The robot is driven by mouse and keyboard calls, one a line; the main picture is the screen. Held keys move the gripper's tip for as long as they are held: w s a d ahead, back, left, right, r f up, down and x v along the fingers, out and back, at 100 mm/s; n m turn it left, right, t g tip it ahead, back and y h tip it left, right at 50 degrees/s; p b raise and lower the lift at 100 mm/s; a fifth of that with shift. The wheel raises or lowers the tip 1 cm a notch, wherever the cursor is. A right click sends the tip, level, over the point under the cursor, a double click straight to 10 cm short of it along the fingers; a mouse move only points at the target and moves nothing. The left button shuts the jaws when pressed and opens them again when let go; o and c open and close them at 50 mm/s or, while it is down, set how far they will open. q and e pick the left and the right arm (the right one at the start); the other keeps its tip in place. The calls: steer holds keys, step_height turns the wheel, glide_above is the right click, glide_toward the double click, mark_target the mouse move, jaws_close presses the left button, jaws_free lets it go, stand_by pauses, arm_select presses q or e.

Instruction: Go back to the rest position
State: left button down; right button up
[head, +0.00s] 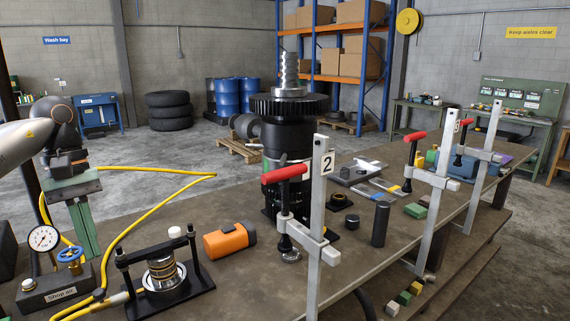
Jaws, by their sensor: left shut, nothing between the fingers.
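My left arm comes in at the left edge of the head view. My left gripper (89,248) points down with its long green fingers together, shut and empty. It is above the left part of the workbench (250,285), behind the pressure gauge (44,239) and the blue-handled valve (70,256). A yellow hose (140,218) runs past it. I cannot tell whether the fingertips touch anything. My right gripper is not in view.
A black transmission with a gear and shaft (289,105) stands mid-bench. Clamps with red handles (285,174) rise along the near right edge. Bench space behind the orange tool is clear.

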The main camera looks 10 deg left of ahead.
arm_select(q)
steer(key=w+d+f+h, duration=0.2)
steer(key=d+f, duration=0.2)
steer(key=d, duration=0.3)
steer(key=w+d+f+h, duration=0.1)
steer(key=w+d+f, duration=0.1)
steer(key=d+f, duration=0.35)
steer(key=s+d+f+n+t+h, duration=0.1)
steer(key=d+f+n+t+h, duration=0.1)
steer(key=d+n+h, duration=0.95)
steer(key=s+d+f+n+t+h, duration=0.25)
steer(key=d+n, duration=0.45)
steer(key=d, duration=1.1)
steer(key=w+a+f+n+t+y, duration=0.1)
steer(key=a+f+n+t+y, duration=0.45)
steer(key=n, duration=0.85)
steer(key=a+f+n+t+y, duration=0.2)
steer(key=f+n+t+y, duration=0.2)
steer(key=f+n+t, duration=0.65)
steer(key=s+a+f+n+g+y, duration=0.3)
steer(key=s+a+f+n+g, duration=0.1)
steer(key=s+f+n, duration=0.3)
steer(key=s+a+f+n+g+y, duration=0.4)
steer(key=s+a+f+n+g, duration=0.1)
steer(key=s+f+n, duration=0.3)
steer(key=shift+s+a+n+g, duration=0.3)
steer(key=shift+s+n+g, duration=0.05)
steer(key=shift+s+n, duration=0.25)
steer(key=shift+f, duration=0.1)
